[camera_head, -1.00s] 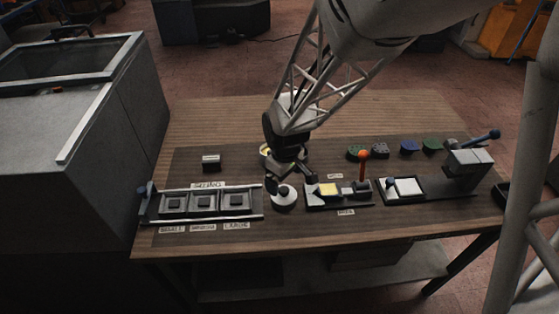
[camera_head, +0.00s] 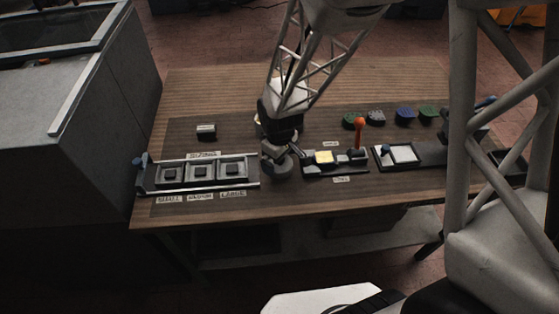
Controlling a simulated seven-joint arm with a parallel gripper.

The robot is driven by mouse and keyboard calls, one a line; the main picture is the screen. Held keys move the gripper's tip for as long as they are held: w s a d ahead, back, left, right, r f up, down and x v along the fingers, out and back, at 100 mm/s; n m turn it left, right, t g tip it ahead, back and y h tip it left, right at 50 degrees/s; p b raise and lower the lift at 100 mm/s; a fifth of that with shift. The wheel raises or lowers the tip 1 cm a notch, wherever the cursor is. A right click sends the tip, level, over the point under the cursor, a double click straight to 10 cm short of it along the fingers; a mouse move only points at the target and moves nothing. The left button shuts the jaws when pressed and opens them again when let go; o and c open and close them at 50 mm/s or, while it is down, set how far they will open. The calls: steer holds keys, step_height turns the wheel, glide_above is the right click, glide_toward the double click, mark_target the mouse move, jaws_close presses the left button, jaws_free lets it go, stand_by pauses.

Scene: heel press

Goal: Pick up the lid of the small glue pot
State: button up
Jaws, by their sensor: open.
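The small glue pot (camera_head: 277,171) stands on the workbench between the three-bay tray and the block with the yellow pad. It looks like a round grey shape, mostly covered by my gripper. Its lid is hidden or too dark to separate from the fingers. My gripper (camera_head: 280,156) is open and points down right over the pot, with a finger showing to the right of it. Whether the fingers touch the lid, I cannot tell.
The three-bay tray (camera_head: 157,189) lies left of the pot. A fixture with a yellow pad (camera_head: 324,157) and an orange-knobbed lever (camera_head: 360,124) stands close to the right. A white-pad fixture (camera_head: 403,154) is further right. The bench front (camera_head: 300,212) is clear.

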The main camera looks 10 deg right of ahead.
steer(key=shift+f, duration=0.1)
stand_by(0.5)
steer(key=c, duration=0.6)
steer(key=shift+r, duration=0.95)
steer(key=shift+s+r, duration=0.1)
steer(key=shift+r, duration=0.8)
steer(key=s+d, duration=0.1)
steer(key=s, duration=0.4)
steer(key=s+d+r, duration=0.1)
steer(key=s, duration=0.4)
steer(key=s+d, duration=0.1)
steer(key=s, duration=0.4)
steer(key=shift+s+d+r, duration=0.15)
steer(key=shift+s+d, duration=0.05)
steer(key=shift+d, duration=0.1)
steer(key=shift+w, duration=0.15)
steer(key=w+a+r, duration=0.2)
steer(key=w, duration=0.8)
steer(key=w+a+r, duration=0.2)
steer(key=w, duration=0.9)
steer(key=w+a+r, duration=0.2)
steer(key=w, duration=0.9)
steer(key=shift+a, duration=0.4)
